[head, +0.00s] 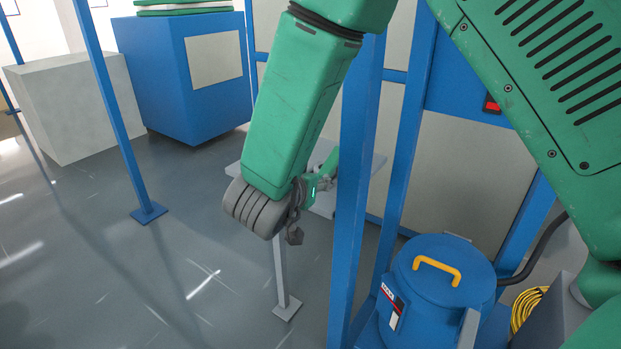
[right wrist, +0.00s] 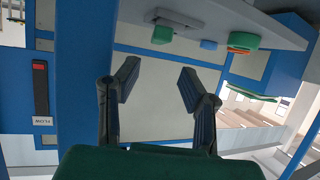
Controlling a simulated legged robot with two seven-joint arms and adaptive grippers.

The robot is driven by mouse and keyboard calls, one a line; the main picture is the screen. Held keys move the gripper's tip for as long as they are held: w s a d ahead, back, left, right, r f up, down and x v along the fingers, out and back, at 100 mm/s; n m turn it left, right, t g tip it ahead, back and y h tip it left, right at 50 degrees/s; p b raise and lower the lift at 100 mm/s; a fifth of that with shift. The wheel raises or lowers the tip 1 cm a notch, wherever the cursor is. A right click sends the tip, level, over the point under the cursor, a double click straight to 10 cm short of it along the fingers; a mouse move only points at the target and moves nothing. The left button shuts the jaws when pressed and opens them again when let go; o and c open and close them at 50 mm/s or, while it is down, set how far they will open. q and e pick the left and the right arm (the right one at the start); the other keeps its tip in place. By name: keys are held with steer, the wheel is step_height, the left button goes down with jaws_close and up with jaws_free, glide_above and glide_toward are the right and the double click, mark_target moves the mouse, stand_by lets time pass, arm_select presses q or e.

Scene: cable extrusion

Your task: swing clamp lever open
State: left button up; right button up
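I cannot pick out a clamp lever for certain in either view. On a pale table (right wrist: 265,22) at the top of the right wrist view, a grey bracket-like part (right wrist: 178,20) has a green piece (right wrist: 162,35) beside it. A blue block (right wrist: 208,44) and a round green and red part (right wrist: 243,40) are on the same table. My right gripper (right wrist: 158,80) is open, with nothing between its two dark fingers and clear space between it and these parts. In the head view my green arm hides much of the small table, and the fingers are unclear. My left gripper is not in view.
A blue post (head: 357,190) stands close beside my arm. A blue drum with a yellow handle (head: 438,268) stands at the lower right, near a coiled yellow cable (head: 527,308). A blue cabinet (head: 185,80) and a grey block (head: 75,105) stand behind. The left floor is open.

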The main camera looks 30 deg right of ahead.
mark_target(332, 163)
steer(key=shift+w, duration=0.15)
jaws_close()
steer(key=w+a+f+n+g+h+p, duration=0.15)
steer(key=w+a+f+n+h, duration=0.45)
steer(key=n, duration=0.9)
steer(key=shift+t, duration=0.25)
steer(key=x, duration=0.3)
steer(key=b+x, duration=0.1)
steer(key=x, duration=0.2)
steer(key=w+x, duration=0.1)
steer(key=x, duration=0.2)
steer(key=shift+w+r+b, duration=0.1)
steer(key=shift+r+b, duration=0.15)
steer(key=shift+b, duration=0.1)
steer(key=shift+s+d, duration=0.4)
steer(key=shift+s, duration=0.2)
steer(key=shift+s+d, duration=0.45)
steer(key=shift+s, duration=0.2)
steer(key=shift+s+d, duration=0.2)
steer(key=shift+s, duration=0.15)
steer(key=shift+d, duration=0.1)
